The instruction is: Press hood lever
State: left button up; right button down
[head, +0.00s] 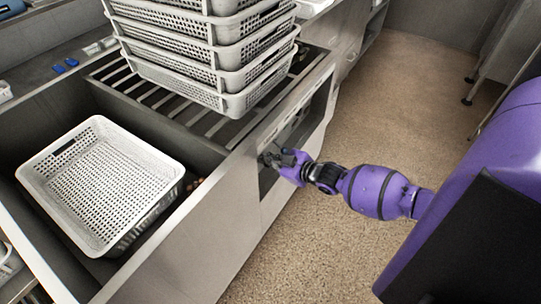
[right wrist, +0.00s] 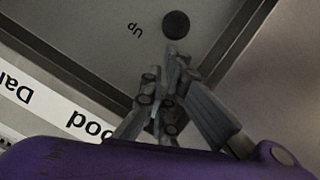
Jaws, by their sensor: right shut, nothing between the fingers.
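My right gripper (head: 273,159) is at the front face of the counter, by a recessed dark opening below a white label strip. In the right wrist view my right gripper (right wrist: 168,68) is shut and empty, its fingers pointing at a grey panel. A dark round knob (right wrist: 176,24), which looks like the hood lever's end, is on that panel beside small printed letters reading "up" upside down. The fingertips are just short of the knob in the picture; I cannot tell whether they touch it. In the head view the gripper hides the knob. My left gripper is not in view.
A label strip (right wrist: 45,105) with partly hidden lettering runs beside the panel. A stack of white perforated baskets (head: 225,75) stands on the slatted counter above. Another white basket (head: 165,165) sits in the sink at left. Brown floor (head: 385,110) is open at right.

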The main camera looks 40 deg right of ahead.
jog(key=shift+s+d+f+t+y+b, duration=0.1)
jog(key=shift+s+f+t+y+b, duration=0.25)
jog(key=shift+b, duration=0.35)
